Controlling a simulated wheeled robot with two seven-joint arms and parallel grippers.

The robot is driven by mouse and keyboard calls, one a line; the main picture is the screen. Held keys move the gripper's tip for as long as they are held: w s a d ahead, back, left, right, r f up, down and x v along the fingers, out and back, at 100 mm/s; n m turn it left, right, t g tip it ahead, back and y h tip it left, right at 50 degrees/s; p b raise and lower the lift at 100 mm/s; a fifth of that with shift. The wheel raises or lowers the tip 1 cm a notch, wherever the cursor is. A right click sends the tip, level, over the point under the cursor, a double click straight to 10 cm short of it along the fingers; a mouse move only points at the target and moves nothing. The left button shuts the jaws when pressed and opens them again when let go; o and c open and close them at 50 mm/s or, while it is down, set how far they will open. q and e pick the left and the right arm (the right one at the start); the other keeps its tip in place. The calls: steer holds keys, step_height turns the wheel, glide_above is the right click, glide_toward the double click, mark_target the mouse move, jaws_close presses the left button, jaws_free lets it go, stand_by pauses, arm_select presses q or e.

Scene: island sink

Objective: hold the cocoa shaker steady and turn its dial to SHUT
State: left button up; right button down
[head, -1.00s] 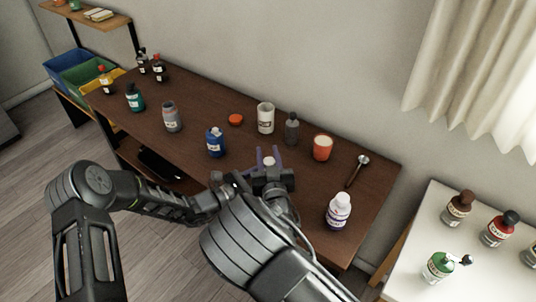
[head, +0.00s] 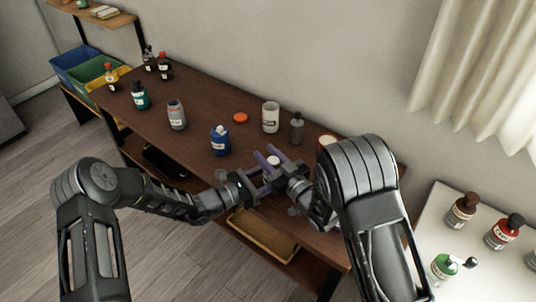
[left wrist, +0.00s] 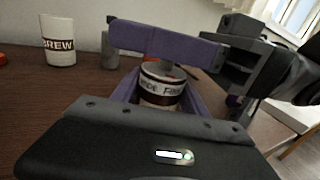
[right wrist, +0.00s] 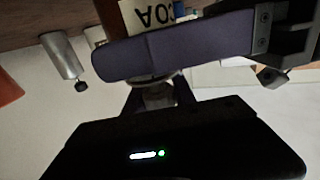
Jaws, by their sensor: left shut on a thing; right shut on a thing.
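The cocoa shaker shows in the head view as a small pale top (head: 273,160) between my grippers near the table's front edge. In the left wrist view its body (left wrist: 160,88) stands upright with a dark lettered band, only partly readable. My left gripper (head: 262,180) is shut on the body, fingers on either side. My right gripper (head: 268,154) is shut on the dial at the top, one purple finger crossing above the body. In the right wrist view the label (right wrist: 150,14) appears upside down, with the metallic dial (right wrist: 158,94) below. The dial's setting cannot be read.
A blue bottle (head: 220,141), grey jar (head: 176,114), white mug (head: 271,117), dark grey bottle (head: 296,128) and orange lid (head: 240,118) stand or lie nearby on the brown table. A white side table (head: 440,215) holds bottles.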

mark_target(278, 165)
stand_by(0.3)
steer(key=c, duration=1)
jaws_free()
steer(key=v, duration=1)
steer(key=shift+s+d, duration=0.2)
steer(key=shift+d, duration=0.1)
steer(key=shift+s+d, duration=0.3)
steer(key=shift+s, duration=0.3)
